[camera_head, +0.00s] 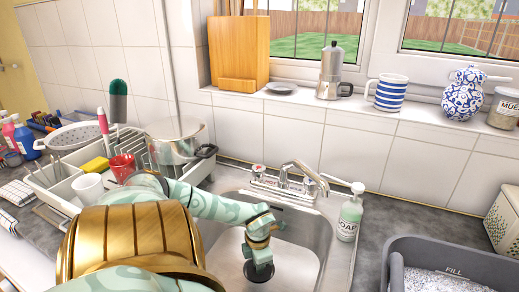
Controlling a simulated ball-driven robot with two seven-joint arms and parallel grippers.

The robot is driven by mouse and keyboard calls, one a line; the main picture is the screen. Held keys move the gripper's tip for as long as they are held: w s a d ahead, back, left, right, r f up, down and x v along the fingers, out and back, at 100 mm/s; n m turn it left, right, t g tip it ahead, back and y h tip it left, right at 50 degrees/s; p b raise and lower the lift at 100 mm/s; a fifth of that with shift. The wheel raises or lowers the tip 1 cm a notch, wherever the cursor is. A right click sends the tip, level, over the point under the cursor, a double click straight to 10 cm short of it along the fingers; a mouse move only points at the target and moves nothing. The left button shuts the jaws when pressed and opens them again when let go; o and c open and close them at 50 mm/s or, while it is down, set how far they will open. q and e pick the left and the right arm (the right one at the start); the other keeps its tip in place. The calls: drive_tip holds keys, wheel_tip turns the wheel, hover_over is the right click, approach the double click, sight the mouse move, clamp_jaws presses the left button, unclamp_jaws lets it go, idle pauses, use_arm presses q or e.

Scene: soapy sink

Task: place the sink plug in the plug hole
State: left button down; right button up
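My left gripper (259,256) reaches down into the steel sink basin (303,240) from the left. Right below its fingertips is a dark round piece (258,273), which looks like the sink plug, low in the basin. The fingers seem to touch its top or be just above it. I cannot tell whether they are closed on it. The plug hole cannot be made out; it may be hidden under the dark piece or behind the gripper. My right gripper is not in view.
A tap (303,177) stands behind the basin, and a soap bottle (350,213) is at its right edge. A dish rack (62,180) and a steel pot (173,142) are at the left. A grey tub (440,252) stands at the right.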

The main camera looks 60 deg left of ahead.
use_arm(q)
drive_tip(key=shift+f, duration=0.65)
drive_tip(key=shift+f, duration=0.15)
drive_tip(key=c, duration=1.4)
unclamp_jaws()
drive_tip(key=shift+c, duration=0.2)
wheel_tip(320, 180, up, 12)
drive_tip(key=p, duration=0.4)
drive_tip(key=shift+r, duration=0.2)
